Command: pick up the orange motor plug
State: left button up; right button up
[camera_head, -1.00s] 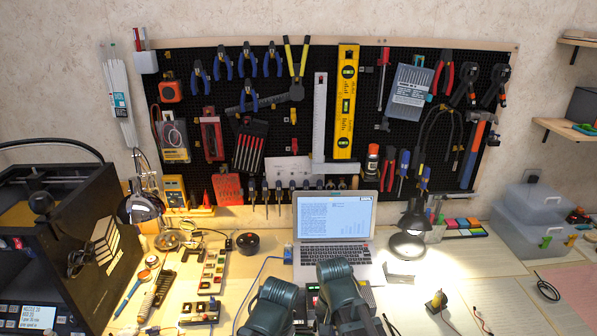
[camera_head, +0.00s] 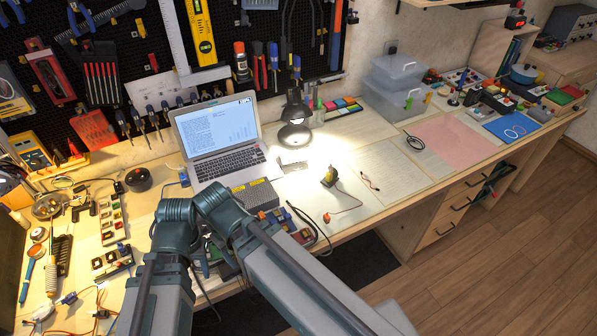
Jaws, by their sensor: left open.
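A small orange plug (camera_head: 326,217) lies on the desk right of my arms, near the front edge. A thin wire runs from it towards a small yellow and black motor (camera_head: 329,177), which stands farther back. My left gripper (camera_head: 204,262) is low between my two arms and mostly hidden by them. It is open, well left of the plug and apart from it. My right gripper is not visible; only its arm shows.
A laptop (camera_head: 222,140) and a lit desk lamp (camera_head: 294,130) stand behind my arms. A grey box (camera_head: 254,194) and a black cable lie between my right arm and the plug. A pink mat (camera_head: 450,146) lies farther right. The desk around the plug is mostly clear.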

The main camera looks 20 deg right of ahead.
aim_at(326, 219)
jog(key=i+l+z, duration=0.2)
jog(key=z, duration=0.95)
